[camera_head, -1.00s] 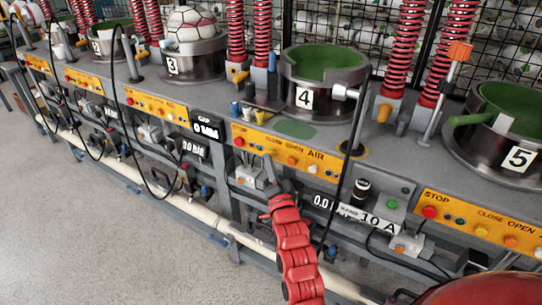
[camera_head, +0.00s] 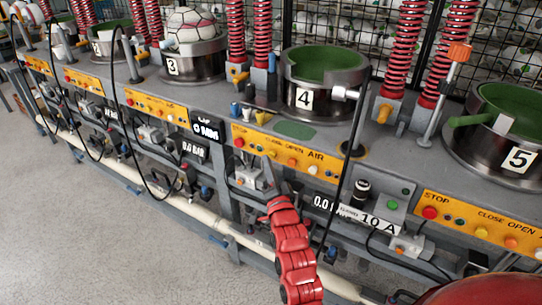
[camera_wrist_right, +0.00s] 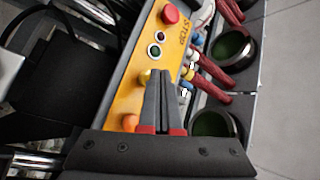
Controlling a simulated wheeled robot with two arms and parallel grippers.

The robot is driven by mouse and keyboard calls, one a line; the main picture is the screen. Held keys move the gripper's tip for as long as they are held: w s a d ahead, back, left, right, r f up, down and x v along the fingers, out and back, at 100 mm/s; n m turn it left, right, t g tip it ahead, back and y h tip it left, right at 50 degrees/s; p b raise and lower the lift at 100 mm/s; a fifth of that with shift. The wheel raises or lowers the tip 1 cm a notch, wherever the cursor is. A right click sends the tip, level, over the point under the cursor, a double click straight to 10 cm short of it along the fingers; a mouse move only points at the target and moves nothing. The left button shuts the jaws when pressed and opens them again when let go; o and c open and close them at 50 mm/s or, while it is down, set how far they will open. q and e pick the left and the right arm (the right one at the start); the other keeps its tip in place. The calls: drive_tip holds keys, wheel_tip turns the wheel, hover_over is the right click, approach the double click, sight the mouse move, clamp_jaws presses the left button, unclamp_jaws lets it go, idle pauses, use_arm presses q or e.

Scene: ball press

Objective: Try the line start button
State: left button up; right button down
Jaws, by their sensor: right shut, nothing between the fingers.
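The yellow panel (camera_head: 290,158) of station 4 carries a red STOP button (camera_head: 239,142) and smaller coloured buttons. To its right, a grey box has a green button (camera_head: 391,204) beside a plate marked 10 A (camera_head: 378,224). I cannot read which button is line start. My right gripper (camera_head: 270,166) is at the front edge of the station 4 panel. In the right wrist view the gripper (camera_wrist_right: 159,72) is shut and empty. Its tips lie over the panel (camera_wrist_right: 133,80), right beside a yellow button (camera_wrist_right: 144,76); contact cannot be told. My left gripper is not in view.
Green-lined press cups 4 (camera_head: 325,95) and 5 (camera_head: 505,150) stand behind the panels, with red springs (camera_head: 402,50) between. Cup 3 holds a ball (camera_head: 192,24). A black cable (camera_head: 346,160) hangs right of my gripper. Open floor (camera_head: 100,240) lies front left.

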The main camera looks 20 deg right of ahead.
drive_tip(key=shift+s+a, duration=0.2)
drive_tip(key=shift+a, duration=0.05)
drive_tip(key=shift+s+a+p, duration=0.45)
drive_tip(key=shift+s+a, duration=0.35)
drive_tip(key=shift+a, duration=0.2)
drive_tip(key=shift+s+a+p, duration=0.45)
drive_tip(key=shift+s+a, duration=0.35)
drive_tip(key=shift+a, duration=0.15)
